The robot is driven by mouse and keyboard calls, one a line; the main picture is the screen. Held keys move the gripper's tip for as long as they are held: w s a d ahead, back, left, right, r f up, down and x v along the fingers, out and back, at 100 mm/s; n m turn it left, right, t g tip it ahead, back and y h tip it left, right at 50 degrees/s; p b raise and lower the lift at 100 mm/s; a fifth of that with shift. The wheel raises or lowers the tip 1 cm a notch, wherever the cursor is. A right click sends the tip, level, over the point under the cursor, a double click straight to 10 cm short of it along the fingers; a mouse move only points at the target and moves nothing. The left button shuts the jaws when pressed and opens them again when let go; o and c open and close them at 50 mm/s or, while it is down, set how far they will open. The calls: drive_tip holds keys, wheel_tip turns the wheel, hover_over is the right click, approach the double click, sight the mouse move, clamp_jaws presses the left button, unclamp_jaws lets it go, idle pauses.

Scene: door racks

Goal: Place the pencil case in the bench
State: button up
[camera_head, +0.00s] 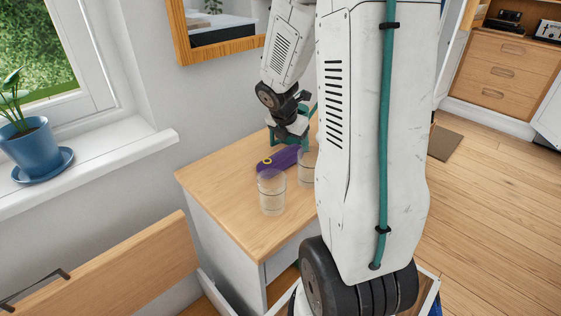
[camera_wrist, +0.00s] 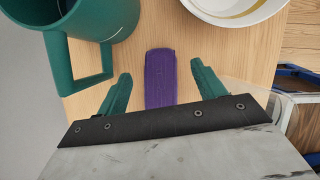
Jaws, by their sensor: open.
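The purple pencil case (camera_head: 278,160) lies on a small wooden-topped cabinet (camera_head: 222,180). In the wrist view the pencil case (camera_wrist: 160,78) shows between the two green fingers, apart from both. My gripper (camera_head: 288,134) is open and empty, over the far part of the cabinet top; in the wrist view its fingers (camera_wrist: 161,74) are spread either side of the case. A wooden panel (camera_head: 115,268) at lower left looks like part of the bench; its inside does not show clearly.
Two clear glasses stand beside the case, one in front (camera_head: 271,195) and one to the right (camera_head: 307,168). The wrist view shows a green mug (camera_wrist: 75,65) at left and a white bowl (camera_wrist: 232,10) at upper right. A potted plant (camera_head: 32,150) stands on the windowsill.

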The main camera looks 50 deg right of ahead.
sight(294, 146)
drive_tip(key=shift+x, duration=1.6)
drive_tip(key=c, duration=1.2)
drive_tip(key=shift+r, duration=0.1)
